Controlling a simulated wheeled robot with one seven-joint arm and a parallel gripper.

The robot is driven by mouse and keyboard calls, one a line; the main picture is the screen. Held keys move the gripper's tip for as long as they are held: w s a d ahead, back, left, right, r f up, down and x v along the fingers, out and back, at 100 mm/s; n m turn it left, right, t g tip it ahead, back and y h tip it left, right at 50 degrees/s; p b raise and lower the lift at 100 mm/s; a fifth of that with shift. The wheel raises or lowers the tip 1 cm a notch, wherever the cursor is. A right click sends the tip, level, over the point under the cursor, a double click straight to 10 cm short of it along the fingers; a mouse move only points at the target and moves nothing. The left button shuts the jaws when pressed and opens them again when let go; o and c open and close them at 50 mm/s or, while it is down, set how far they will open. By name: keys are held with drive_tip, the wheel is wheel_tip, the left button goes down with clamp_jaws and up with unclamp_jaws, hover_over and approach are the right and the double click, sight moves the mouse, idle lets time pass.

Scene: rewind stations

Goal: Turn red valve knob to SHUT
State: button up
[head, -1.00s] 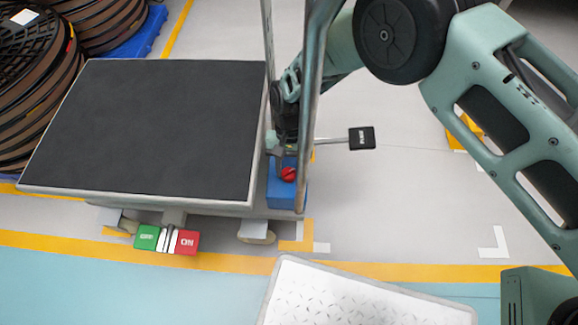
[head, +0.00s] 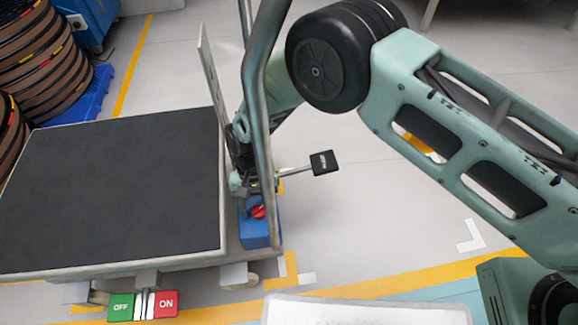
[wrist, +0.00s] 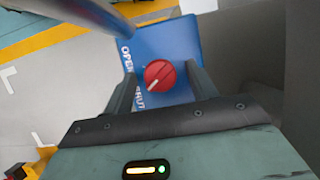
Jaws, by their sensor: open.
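The red valve knob (wrist: 160,73) sits on a blue box (wrist: 180,42); in the head view the knob (head: 258,211) is at the cart's right end. My gripper (wrist: 160,84) is open, with one finger on each side of the knob; I cannot tell whether they touch it. The knob's white mark points to the lower left in the wrist view, roughly toward the lettering SHUT (wrist: 142,98), which a finger partly covers. OPEN (wrist: 125,55) is printed further up the box's left side. In the head view my gripper (head: 242,188) is just above the knob, partly behind a metal post.
The grey metal post (head: 258,110) stands close beside my arm. A rod with a black labelled block (head: 323,162) sticks out to the right. The dark-topped cart (head: 110,190) fills the left, with green OFF and red ON blocks below. Floor on the right is clear.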

drive_tip(key=m, duration=0.1)
drive_tip(key=m+y, duration=0.1)
drive_tip(key=m, duration=0.1)
drive_tip(key=shift+d+m, duration=0.2)
drive_tip(key=shift+m, duration=0.1)
drive_tip(key=m+y+b, duration=0.1)
drive_tip(key=m+y, duration=0.1)
drive_tip(key=m, duration=0.2)
drive_tip(key=shift+f, duration=0.15)
drive_tip(key=m+b, duration=0.2)
drive_tip(key=shift+d+f+m+t+y, duration=0.1)
drive_tip(key=shift+f+m+t+y, duration=0.05)
drive_tip(key=shift+m+t+y, duration=0.2)
drive_tip(key=m+t+y+b, duration=0.1)
drive_tip(key=m+b, duration=0.2)
drive_tip(key=b, duration=0.1)
drive_tip(key=shift+s, duration=0.1)
drive_tip(key=p+v, duration=0.8)
drive_tip(key=v, duration=1)
drive_tip(key=s+d+r+n, duration=0.3)
drive_tip(key=r+n, duration=0.1)
drive_tip(key=r, duration=0.2)
drive_tip(key=s+d+r+n, duration=0.3)
drive_tip(key=r+n, duration=0.1)
drive_tip(key=r, duration=0.3)
drive_tip(key=shift+s, duration=0.3)
drive_tip(key=shift+d, duration=0.1)
